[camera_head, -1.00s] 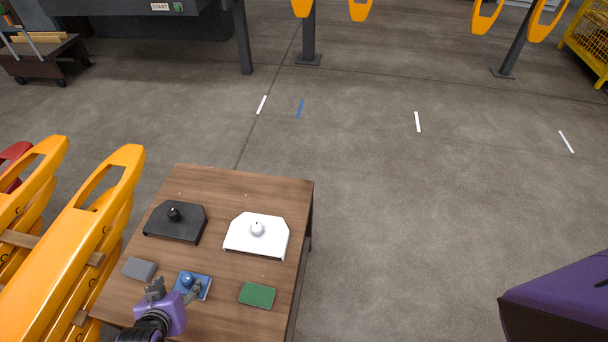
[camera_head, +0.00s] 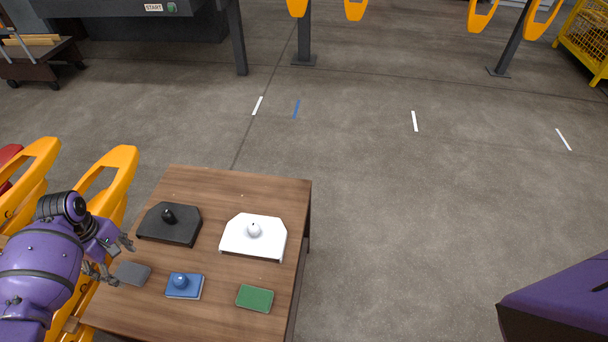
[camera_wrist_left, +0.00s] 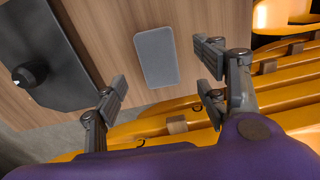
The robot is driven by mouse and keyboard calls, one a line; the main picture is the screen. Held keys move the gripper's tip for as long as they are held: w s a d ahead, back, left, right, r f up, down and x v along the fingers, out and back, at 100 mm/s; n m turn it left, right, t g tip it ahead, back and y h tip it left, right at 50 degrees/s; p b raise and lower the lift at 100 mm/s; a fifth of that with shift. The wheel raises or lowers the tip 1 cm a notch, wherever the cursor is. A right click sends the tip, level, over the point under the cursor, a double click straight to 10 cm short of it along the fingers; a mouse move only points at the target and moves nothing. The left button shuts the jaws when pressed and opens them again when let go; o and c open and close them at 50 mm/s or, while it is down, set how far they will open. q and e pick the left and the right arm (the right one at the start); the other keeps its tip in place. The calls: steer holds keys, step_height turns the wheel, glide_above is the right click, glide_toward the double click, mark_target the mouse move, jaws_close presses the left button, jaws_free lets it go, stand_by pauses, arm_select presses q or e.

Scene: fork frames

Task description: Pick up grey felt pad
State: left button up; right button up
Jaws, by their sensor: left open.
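The grey felt pad (camera_head: 132,273) lies flat near the left edge of the brown wooden table (camera_head: 215,318). In the left wrist view the pad (camera_wrist_left: 156,57) lies ahead of the fingers, between their lines of reach, with nothing touching it. My left gripper (camera_head: 117,260) is open and empty at the table's left edge, just beside the pad. The left wrist view shows its fingers (camera_wrist_left: 160,75) spread wide apart. My right gripper is not in view.
A black plate with a knob (camera_head: 170,224) and a white plate with a knob (camera_head: 254,237) stand behind. A blue pad with a blue knob (camera_head: 184,286) and a green pad (camera_head: 255,298) lie to the right. Orange racks (camera_head: 112,165) stand close to the table's left side.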

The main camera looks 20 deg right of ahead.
mark_target(130, 271)
arm_select(q)
step_height(130, 271, down, 5)
steer(key=shift+w+f+b, duration=0.15)
steer(key=shift+f+b, duration=0.05)
steer(key=shift+b, duration=0.55)
steer(key=shift+c, duration=0.3)
steer(key=c, duration=1.1)
